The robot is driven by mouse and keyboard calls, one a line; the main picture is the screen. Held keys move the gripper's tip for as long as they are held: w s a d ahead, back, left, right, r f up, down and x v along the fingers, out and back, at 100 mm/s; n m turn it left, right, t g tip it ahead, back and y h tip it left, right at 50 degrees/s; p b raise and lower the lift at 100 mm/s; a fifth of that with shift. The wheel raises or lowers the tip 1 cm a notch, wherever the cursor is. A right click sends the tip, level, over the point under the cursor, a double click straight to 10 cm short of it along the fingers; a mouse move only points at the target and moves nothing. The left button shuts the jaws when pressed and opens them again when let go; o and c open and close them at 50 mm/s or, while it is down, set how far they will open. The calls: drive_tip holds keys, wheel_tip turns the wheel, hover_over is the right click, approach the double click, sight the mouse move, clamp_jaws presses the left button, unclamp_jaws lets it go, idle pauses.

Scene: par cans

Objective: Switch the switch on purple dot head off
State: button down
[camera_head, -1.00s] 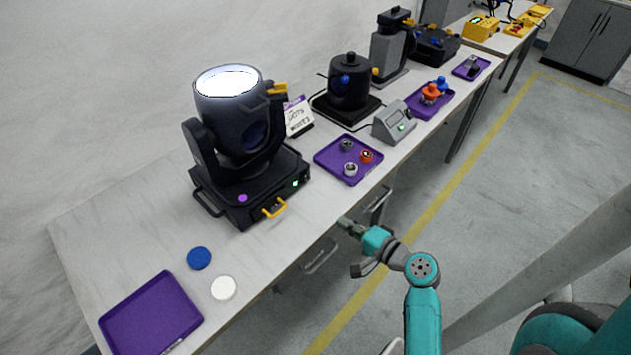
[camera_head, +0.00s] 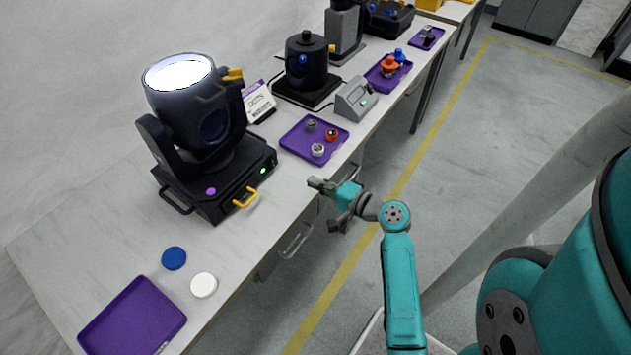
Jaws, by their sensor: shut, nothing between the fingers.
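The purple dot head is a black moving light (camera_head: 203,125) on the left part of the table, with its round lens lit white and facing up. A purple dot (camera_head: 211,191) marks its base. A small green-lit switch (camera_head: 263,170) sits on the base's side, near a yellow handle (camera_head: 245,198). My gripper (camera_head: 316,184) is shut and empty, near the table's front edge, to the right of the head and apart from it.
A purple tray (camera_head: 295,141) with several small parts lies behind my gripper. A grey box (camera_head: 356,98), a sign card (camera_head: 259,102) and a black pot-shaped device (camera_head: 306,60) stand farther back. Blue (camera_head: 174,258) and white (camera_head: 204,285) discs and an empty purple tray (camera_head: 132,320) lie front left.

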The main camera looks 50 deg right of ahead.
sight(285, 177)
drive_tip(key=w, duration=0.3)
drive_tip(key=w+f, duration=0.1)
drive_tip(key=w, duration=0.7)
drive_tip(key=shift+w+a+f, duration=0.15)
drive_tip(key=shift+a+f, duration=0.05)
drive_tip(key=shift+f, duration=0.05)
